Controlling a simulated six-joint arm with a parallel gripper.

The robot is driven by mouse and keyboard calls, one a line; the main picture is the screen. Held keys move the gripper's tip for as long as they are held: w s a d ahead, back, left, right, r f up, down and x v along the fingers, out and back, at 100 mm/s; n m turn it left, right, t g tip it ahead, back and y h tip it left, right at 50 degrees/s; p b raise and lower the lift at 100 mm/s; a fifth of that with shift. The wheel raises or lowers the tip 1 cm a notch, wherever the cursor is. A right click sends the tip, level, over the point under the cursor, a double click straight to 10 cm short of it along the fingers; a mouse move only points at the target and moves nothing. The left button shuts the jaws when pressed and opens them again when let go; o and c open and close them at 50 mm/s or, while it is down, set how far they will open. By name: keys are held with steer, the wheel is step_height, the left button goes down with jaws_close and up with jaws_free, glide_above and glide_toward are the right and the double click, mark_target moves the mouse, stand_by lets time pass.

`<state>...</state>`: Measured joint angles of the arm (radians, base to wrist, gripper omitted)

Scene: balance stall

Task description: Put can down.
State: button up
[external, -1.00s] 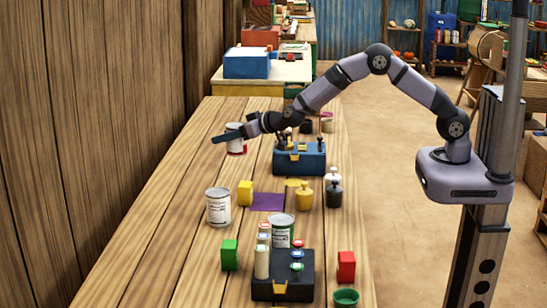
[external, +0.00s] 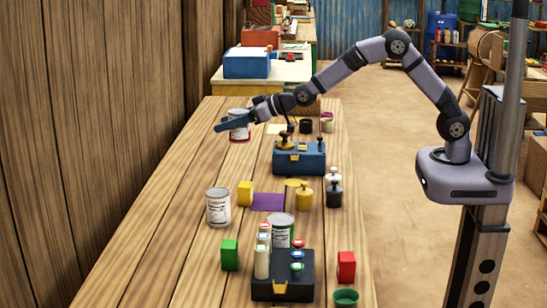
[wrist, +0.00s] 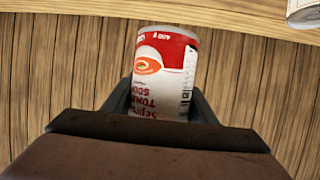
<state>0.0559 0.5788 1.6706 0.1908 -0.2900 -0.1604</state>
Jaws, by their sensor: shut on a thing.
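A red and white soup can (wrist: 165,70) is between the fingers of my gripper (wrist: 162,105) in the wrist view, its label upside down there. In the external view the can (external: 239,132) is at the far left part of the wooden table (external: 175,185), partly hidden behind my gripper (external: 225,124). My gripper is shut on the can. I cannot tell whether the can's base touches the table.
Another white can (external: 218,207) stands nearer on the table, beside a yellow block (external: 245,193) and a purple mat (external: 268,202). A blue balance box (external: 300,160) stands to the right of the held can. A wooden wall (external: 90,130) runs along the left.

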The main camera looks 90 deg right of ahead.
steer(key=shift+s+a+r+n+y, duration=0.15)
steer(key=shift+s+a+n+y, duration=0.1)
steer(key=shift+a+n+y, duration=0.35)
steer(key=s+a+f+n+g+y, duration=0.2)
steer(key=s+a+f+n+y, duration=0.1)
steer(key=s+a, duration=0.4)
steer(key=s+a+f+n+g+y, duration=0.1)
steer(key=s+a+f+n+y, duration=0.2)
steer(key=a, duration=1)
steer(key=s+n+y, duration=0.3)
steer(key=s+y, duration=0.1)
steer(key=s, duration=0.1)
steer(key=shift+a+f+g, duration=0.3)
steer(key=shift+f+g, duration=0.1)
steer(key=shift+w+f, duration=0.1)
steer(key=shift+f, duration=2.8)
steer(key=shift+f, duration=0.1)
steer(key=shift+f, duration=2)
